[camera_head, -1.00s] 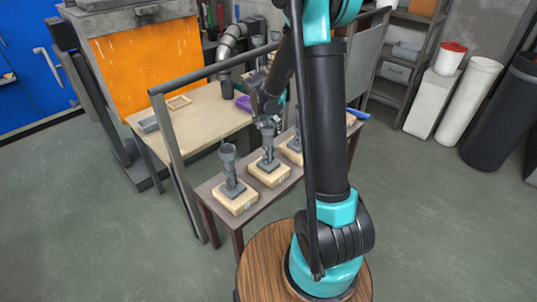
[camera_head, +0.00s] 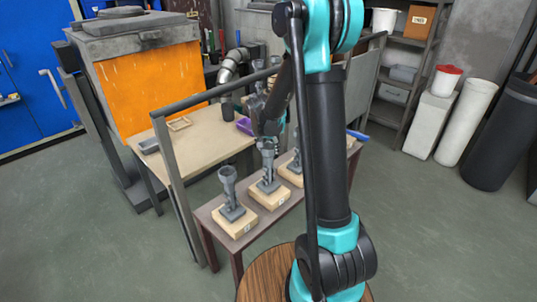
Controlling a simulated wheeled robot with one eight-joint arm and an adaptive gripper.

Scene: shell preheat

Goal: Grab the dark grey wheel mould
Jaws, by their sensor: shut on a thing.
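Several grey moulds stand upright on pale wooden blocks along a narrow dark table. The nearest mould (camera_head: 230,190) is at the left and is clear of my gripper. The middle mould (camera_head: 268,170) stands to its right, with its cup-like top just under my dark gripper (camera_head: 267,134). A further mould (camera_head: 296,163) is partly hidden behind my arm. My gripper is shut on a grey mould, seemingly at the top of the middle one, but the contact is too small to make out. I cannot tell by shape which mould is the wheel one.
A metal rail (camera_head: 215,93) runs above and behind the mould table. Behind it is a beige table (camera_head: 200,140) with a purple item (camera_head: 244,125) and a small frame. An orange-fronted furnace (camera_head: 150,85) stands at back left. Shelves and bins stand at right. The floor is open.

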